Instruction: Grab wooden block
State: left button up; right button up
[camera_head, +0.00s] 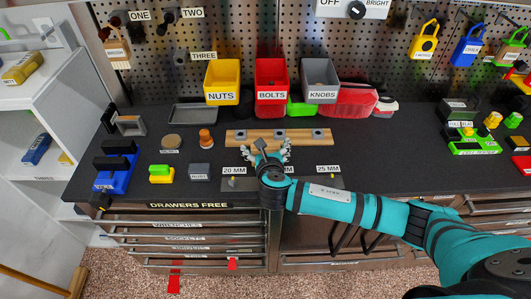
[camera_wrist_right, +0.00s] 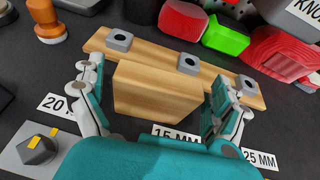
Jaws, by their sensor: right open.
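A plain wooden block (camera_wrist_right: 157,94) lies between the two fingers of my right gripper (camera_wrist_right: 155,82) in the right wrist view. The gripper is open, with a finger on each side of the block; a narrow gap shows on the left, and contact on the right is hard to tell. In the head view my right gripper (camera_head: 269,152) is over the front middle of the dark worktop, just in front of a long wooden board (camera_head: 240,136). The block is mostly hidden by the gripper there. My left gripper is not in view.
The wooden board carries three grey square pieces and lies close behind the block. Labels 20 MM (camera_head: 233,170) and 25 MM (camera_head: 327,169) flank the gripper. Yellow, red and grey bins (camera_head: 222,84) stand behind.

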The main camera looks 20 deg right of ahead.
jog(key=shift+s, duration=0.1)
jog(key=c, duration=1.1)
jog(key=shift+r, duration=0.15)
